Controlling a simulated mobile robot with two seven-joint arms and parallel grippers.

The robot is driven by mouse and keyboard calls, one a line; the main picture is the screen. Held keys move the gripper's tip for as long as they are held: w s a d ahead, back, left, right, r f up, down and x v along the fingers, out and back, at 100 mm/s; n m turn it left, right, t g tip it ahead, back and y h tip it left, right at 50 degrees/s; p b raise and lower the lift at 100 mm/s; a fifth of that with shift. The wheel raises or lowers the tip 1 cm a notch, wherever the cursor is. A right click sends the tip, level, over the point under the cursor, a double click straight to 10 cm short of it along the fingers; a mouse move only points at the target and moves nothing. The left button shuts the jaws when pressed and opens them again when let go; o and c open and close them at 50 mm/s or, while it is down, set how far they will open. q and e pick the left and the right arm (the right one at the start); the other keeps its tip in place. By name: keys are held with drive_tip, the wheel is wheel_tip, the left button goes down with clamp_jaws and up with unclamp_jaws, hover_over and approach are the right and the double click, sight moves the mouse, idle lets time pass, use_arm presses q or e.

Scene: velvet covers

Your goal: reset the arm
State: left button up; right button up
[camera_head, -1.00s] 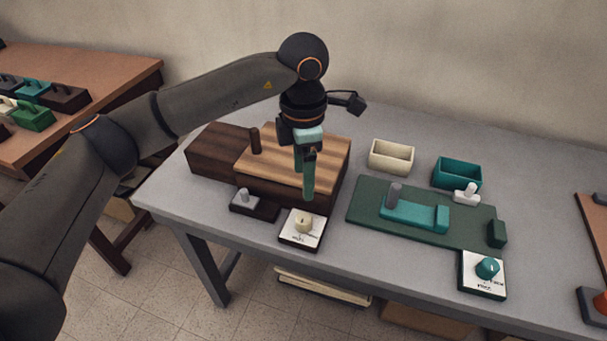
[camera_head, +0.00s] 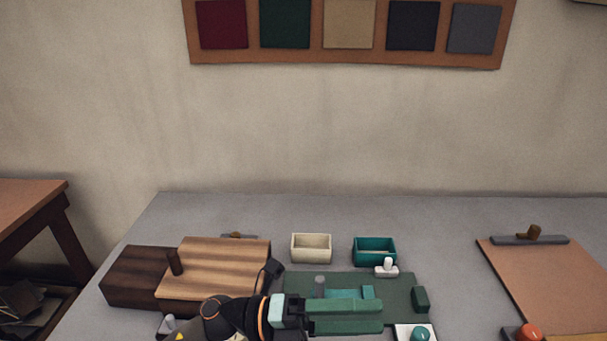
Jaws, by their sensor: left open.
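My left gripper (camera_head: 345,316) is low in the middle of the head view, its green fingers pointing right. It is open, with nothing visible between the fingers. It shows in front of the dark green board (camera_head: 398,283) and covers part of the teal piece (camera_head: 352,293) on it. I cannot tell its height above the board. Most of my left arm is below the frame. My right gripper is not in view.
A wooden box with a striped lid (camera_head: 215,265) stands left of the gripper. A cream tray (camera_head: 311,249) and a teal tray (camera_head: 375,252) stand behind the board. A brown board (camera_head: 550,275) lies at right, near an orange knob (camera_head: 529,332).

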use_arm(q)
drive_tip(key=w+a+f+n+t+y+p, duration=0.1)
drive_tip(key=w+a+f+n+t+y, duration=0.25)
drive_tip(key=n+t, duration=0.4)
drive_tip(key=w+a+f+n+t+y+p, duration=0.15)
drive_tip(key=a+n+t, duration=0.35)
drive_tip(key=n, duration=0.5)
drive_tip(key=w+a+f+n+t+y+p, duration=0.1)
drive_tip(key=w+a+f+n+t+y, duration=0.25)
drive_tip(key=n+t, duration=0.4)
drive_tip(key=s+a+f+n+g+y+p, duration=0.1)
drive_tip(key=s+a+f+n+g+y, duration=0.3)
drive_tip(key=s+a+f+n, duration=0.2)
drive_tip(key=s+a+f+n+g+y, duration=0.4)
drive_tip(key=s+f, duration=0.7)
drive_tip(key=f, duration=0.3)
drive_tip(key=a+n+y, duration=0.1)
drive_tip(key=a+n, duration=0.1)
drive_tip(key=shift+s+a+f+n+g+p, duration=0.15)
drive_tip(key=shift+a+f+n+g+p, duration=0.15)
drive_tip(key=shift+a+g+p, duration=0.1)
